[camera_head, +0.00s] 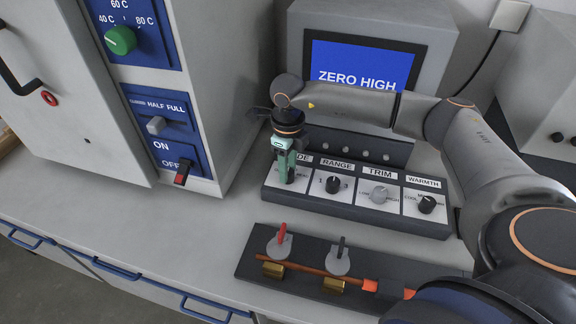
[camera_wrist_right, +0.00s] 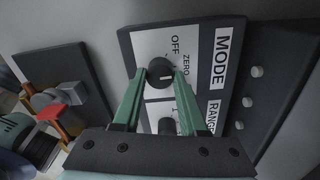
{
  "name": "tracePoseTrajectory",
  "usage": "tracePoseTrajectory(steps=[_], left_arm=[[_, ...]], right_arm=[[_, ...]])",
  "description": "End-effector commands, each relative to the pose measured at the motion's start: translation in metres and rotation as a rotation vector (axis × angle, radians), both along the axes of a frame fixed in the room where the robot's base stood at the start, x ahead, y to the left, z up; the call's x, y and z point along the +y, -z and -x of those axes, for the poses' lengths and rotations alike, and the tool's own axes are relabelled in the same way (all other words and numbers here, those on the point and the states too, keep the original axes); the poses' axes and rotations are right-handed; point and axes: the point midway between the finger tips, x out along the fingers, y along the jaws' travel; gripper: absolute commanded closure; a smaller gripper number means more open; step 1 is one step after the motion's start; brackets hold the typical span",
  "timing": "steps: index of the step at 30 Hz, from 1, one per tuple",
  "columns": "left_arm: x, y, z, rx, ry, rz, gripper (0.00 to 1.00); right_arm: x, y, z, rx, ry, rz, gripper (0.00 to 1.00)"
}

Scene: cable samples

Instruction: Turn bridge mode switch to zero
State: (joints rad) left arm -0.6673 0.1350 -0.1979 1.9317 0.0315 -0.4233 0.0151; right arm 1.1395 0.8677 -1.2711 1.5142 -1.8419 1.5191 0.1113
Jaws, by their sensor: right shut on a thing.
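The bridge's control panel (camera_head: 355,221) has a row of knobs under the labels MODE, RANGE, TRIM and WARMTH. My right gripper (camera_head: 287,180) comes down over the leftmost panel, MODE, and hides most of it. In the right wrist view, the black mode switch (camera_wrist_right: 160,72) sits between the fingertips of my right gripper (camera_wrist_right: 159,74), which are shut on it. The words OFF and ZERO show beside the switch; a small white mark shows on its face. The bridge's blue screen (camera_head: 357,73) reads "ZERO HIGH". My left gripper is not in view.
A dark clamp board (camera_head: 250,268) with a copper rod, red and dark levers and brass blocks lies in front of the panel. A cabinet with a green dial (camera_head: 120,40) and a red-tipped switch (camera_head: 182,174) stands at left. Bare bench (camera_head: 130,222) lies at front left.

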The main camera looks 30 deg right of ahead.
Motion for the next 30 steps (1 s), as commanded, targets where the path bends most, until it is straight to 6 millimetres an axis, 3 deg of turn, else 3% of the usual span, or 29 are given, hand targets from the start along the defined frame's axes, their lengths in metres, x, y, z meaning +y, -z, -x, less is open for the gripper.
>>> tracePoseTrajectory(steps=[20,21,28,30], left_arm=[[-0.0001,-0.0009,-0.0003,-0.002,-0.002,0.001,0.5],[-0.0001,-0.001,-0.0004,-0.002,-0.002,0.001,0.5],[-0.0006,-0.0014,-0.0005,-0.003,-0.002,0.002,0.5],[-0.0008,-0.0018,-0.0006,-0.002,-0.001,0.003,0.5]], right_arm=[[-0.0007,-0.0005,-0.0002,-0.001,0.057,0.002,1.0],[-0.0007,-0.0004,-0.0002,-0.001,0.057,0.002,0.54],[-0.0004,-0.0003,-0.0001,0.0,0.057,0.001,0.28],[-0.0004,-0.0002,-0.0001,0.0,0.056,0.001,0.28]])
